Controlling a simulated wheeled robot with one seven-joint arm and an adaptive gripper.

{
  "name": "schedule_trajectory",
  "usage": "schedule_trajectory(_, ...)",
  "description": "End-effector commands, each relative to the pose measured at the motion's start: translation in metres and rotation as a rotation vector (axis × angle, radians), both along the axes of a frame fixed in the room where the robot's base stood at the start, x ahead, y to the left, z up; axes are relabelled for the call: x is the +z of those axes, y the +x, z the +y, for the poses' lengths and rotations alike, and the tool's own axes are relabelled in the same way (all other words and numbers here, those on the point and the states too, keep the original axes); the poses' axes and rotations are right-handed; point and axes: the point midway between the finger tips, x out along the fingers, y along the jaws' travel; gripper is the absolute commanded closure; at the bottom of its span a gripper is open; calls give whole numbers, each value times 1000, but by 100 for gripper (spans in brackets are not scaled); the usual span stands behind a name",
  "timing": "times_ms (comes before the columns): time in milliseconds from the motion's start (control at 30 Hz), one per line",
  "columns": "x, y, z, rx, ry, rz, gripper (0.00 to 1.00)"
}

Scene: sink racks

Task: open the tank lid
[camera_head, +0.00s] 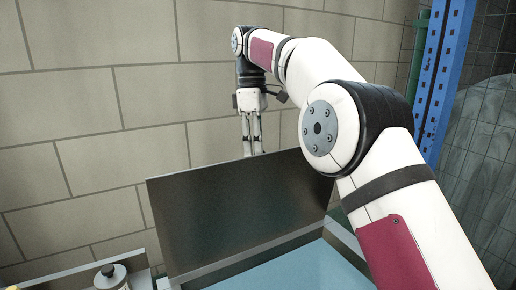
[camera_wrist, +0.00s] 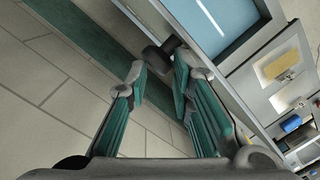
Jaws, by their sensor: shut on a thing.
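The tank lid (camera_head: 235,215) is a dark flat panel standing raised and steeply tilted at the back of the tank in the head view. The open tank (camera_head: 312,268) shows a light blue inside below it, also in the wrist view (camera_wrist: 222,25). My gripper (camera_head: 252,150) points down at the lid's top edge, its fingertips partly hidden behind the lid. In the wrist view my gripper (camera_wrist: 160,75) has its teal finger pads shut on a dark grey lid handle (camera_wrist: 159,54). The exact contact is hard to see.
A block wall (camera_head: 80,110) stands close behind the lid and gripper. A blue rack post (camera_head: 440,85) is at the right. A grey knobbed object (camera_head: 111,275) sits at the lower left. In the wrist view, a tan sponge-like block (camera_wrist: 281,64) and a blue item (camera_wrist: 291,124) lie along the counter.

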Motion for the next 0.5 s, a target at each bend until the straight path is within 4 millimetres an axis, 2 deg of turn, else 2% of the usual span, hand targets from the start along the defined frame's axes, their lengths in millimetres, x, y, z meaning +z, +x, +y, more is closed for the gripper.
schedule_trajectory(33,-30,12,-7,-17,-29,22,100)
schedule_trajectory(467,-30,13,-7,-16,-29,22,100)
schedule_trajectory(500,-30,12,-7,-16,-28,23,70)
